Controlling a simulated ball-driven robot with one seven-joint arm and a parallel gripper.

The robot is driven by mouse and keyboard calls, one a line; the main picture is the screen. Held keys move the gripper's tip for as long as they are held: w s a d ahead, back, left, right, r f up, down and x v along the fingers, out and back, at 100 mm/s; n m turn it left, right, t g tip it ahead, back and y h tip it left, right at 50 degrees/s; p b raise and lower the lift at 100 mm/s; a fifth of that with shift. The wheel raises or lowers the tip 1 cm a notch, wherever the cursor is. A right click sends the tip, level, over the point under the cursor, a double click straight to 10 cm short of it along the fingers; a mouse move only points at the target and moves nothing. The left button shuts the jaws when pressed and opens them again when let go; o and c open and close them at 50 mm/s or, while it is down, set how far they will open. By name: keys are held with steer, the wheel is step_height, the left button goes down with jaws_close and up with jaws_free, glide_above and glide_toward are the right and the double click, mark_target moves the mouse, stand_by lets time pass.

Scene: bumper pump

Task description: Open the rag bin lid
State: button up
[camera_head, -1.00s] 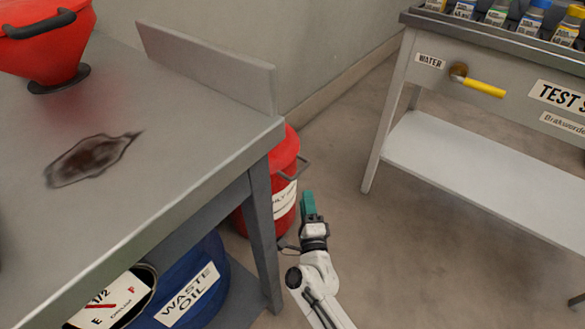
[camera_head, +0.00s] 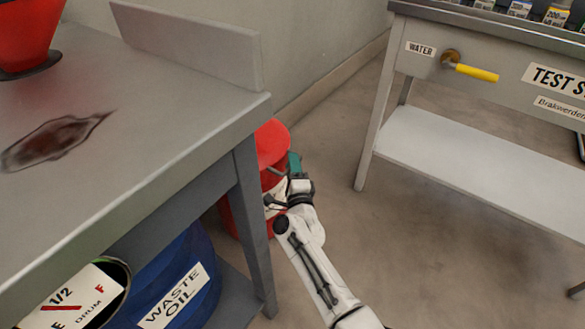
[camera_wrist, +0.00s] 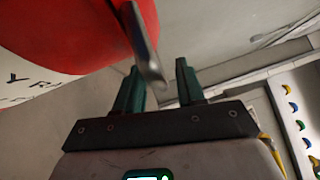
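The red rag bin (camera_head: 233,212) stands on the floor behind the workbench's right leg, with its red lid (camera_head: 270,138) on top and looking shut. In the wrist view the bin (camera_wrist: 60,35) fills the upper left, with part of its lettered label. A grey metal handle (camera_wrist: 147,48) juts from it. My gripper (camera_head: 294,162) is at the bin's right side. In the wrist view its two green fingers (camera_wrist: 160,72) are apart, and the handle's end reaches into the space between them. I cannot tell whether either finger touches it.
The grey workbench (camera_head: 150,105) overhangs the bin's left side, its leg (camera_head: 252,225) close by. A blue waste oil drum (camera_head: 170,275) stands under it. A test stand (camera_head: 480,185) with a yellow-handled valve (camera_head: 470,71) is at right. The floor (camera_head: 400,260) between is clear.

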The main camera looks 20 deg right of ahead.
steer(key=shift+c, duration=0.2)
jaws_close()
stand_by(0.4)
